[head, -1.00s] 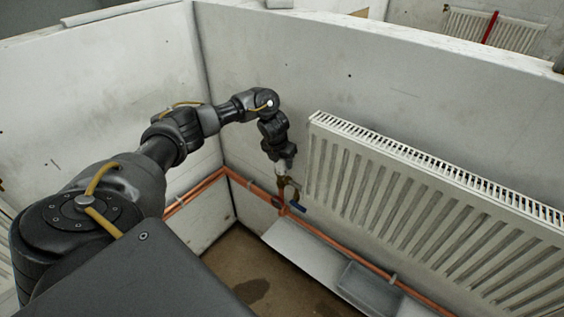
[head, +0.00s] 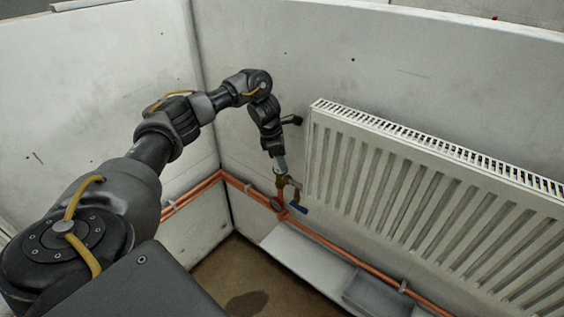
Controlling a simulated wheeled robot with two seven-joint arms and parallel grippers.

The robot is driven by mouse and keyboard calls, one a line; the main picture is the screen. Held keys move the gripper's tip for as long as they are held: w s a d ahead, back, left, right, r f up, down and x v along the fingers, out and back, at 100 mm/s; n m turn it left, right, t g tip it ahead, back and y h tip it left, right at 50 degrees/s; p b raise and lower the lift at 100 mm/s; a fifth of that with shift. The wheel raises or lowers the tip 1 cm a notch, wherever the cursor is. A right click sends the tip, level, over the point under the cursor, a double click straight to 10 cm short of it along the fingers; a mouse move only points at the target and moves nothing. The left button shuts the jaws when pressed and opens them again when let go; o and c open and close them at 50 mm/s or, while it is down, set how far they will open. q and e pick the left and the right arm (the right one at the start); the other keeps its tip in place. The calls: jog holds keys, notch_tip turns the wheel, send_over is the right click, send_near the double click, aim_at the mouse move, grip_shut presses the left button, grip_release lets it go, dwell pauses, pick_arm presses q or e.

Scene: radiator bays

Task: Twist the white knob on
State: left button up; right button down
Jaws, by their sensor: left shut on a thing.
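My left gripper (head: 279,165) reaches down to the valve at the left end of the white radiator (head: 400,200). It is shut on a small pale thing there, which I take to be the white knob (head: 281,162); the fingers and wrist hide most of it. The knob sits at the top of the brass valve (head: 282,184), above the copper pipe. I cannot tell how far it is threaded on. My right gripper is not in view.
A blue lever handle (head: 298,208) sits just right of the valve. Copper pipes (head: 340,252) run low along both walls. A grey tray (head: 375,290) lies below the radiator. Pale partition walls close off the corner; the brown floor (head: 240,280) is open.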

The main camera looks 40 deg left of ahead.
pick_arm(q)
jog(key=shift+s+f, duration=0.1)
jog(key=shift+f, duration=0.1)
jog(key=o, duration=1.8)
jog(key=shift+r, duration=0.15)
jog(key=shift+o, duration=0.2)
jog(key=shift+r, duration=0.1)
jog(key=shift+r+p, duration=3.75)
jog(key=shift+r, duration=0.2)
jog(key=shift+f, duration=0.1)
